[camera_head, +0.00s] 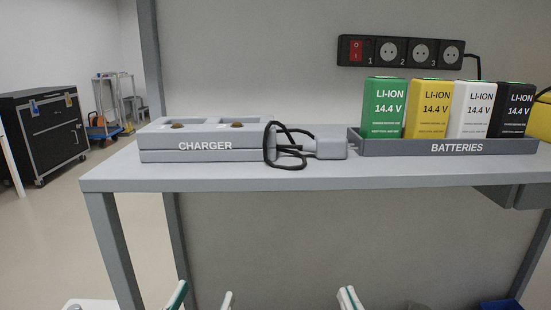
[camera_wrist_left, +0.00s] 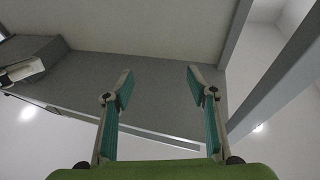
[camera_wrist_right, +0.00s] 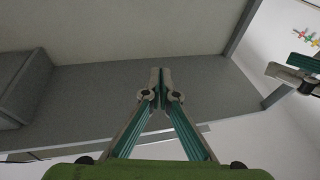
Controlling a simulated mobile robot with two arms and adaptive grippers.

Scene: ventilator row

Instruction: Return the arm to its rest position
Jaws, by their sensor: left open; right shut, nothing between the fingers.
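My left gripper (camera_head: 204,294) shows at the bottom of the head view, below the front edge of the workbench (camera_head: 330,178). Its two fingers stand apart with nothing between them, as the left wrist view (camera_wrist_left: 158,78) also shows. My right gripper (camera_head: 348,292) is further right at the bottom edge, also below the bench top. Its fingertips meet in the right wrist view (camera_wrist_right: 160,76), with nothing held. Both grippers are clear of the objects on the bench. The rest of both arms is out of the head view.
The grey charger (camera_head: 205,156) with a black cable stands on the bench at left. The batteries tray (camera_head: 400,149) at right holds green, yellow, white and black batteries. A socket strip (camera_head: 400,51) is on the back panel. A grey box (camera_head: 495,196) hangs beneath the bench at right.

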